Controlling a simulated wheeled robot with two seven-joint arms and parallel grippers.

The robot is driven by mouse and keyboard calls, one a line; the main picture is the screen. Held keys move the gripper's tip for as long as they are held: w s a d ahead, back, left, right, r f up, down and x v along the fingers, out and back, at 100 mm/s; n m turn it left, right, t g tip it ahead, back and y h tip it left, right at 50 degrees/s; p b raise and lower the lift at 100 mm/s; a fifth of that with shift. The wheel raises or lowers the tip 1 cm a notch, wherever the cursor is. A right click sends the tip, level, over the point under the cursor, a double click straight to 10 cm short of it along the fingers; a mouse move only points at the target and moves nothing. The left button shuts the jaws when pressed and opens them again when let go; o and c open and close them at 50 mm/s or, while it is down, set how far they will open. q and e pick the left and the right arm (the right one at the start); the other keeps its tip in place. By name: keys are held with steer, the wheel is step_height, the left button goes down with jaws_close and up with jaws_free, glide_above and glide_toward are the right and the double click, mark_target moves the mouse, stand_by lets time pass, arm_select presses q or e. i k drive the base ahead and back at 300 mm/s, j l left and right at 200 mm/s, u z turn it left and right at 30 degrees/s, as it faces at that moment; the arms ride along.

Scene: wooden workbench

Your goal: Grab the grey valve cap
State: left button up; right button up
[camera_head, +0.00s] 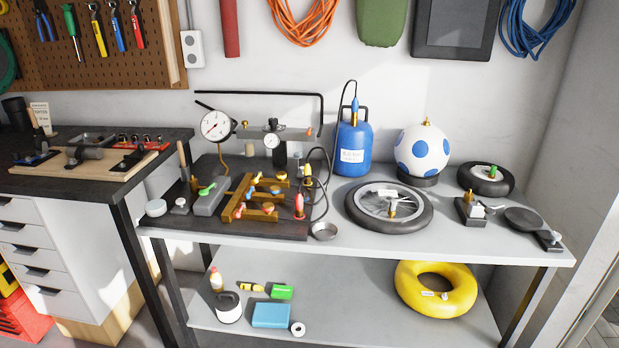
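Neither of my grippers is in view. I cannot tell for certain which item is the grey valve cap. On the dark mat (232,232) at the left of the bench top, a small light-grey piece (180,207) stands beside a white round item (156,208). A brown wooden rack (240,212) there holds several small coloured pieces, too small to make out well.
A blue tank (353,150) and a blue-spotted white ball (422,150) stand at the back. A grey metal dish (325,231) sits near the front edge. A black pan-shaped item (524,220) is at the right. The lower shelf holds a yellow ring (437,289).

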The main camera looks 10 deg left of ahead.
mark_target(393, 203)
steer(key=i+l, duration=0.1)
steer(key=l, duration=0.25)
steer(key=i+l, duration=0.15)
steer(key=l, duration=0.25)
steer(key=i+l, duration=0.1)
steer(key=l, duration=0.25)
steer(key=i+l, duration=0.1)
steer(key=l, duration=0.25)
steer(key=i+l, duration=0.15)
steer(key=l, duration=0.25)
steer(key=u, duration=0.05)
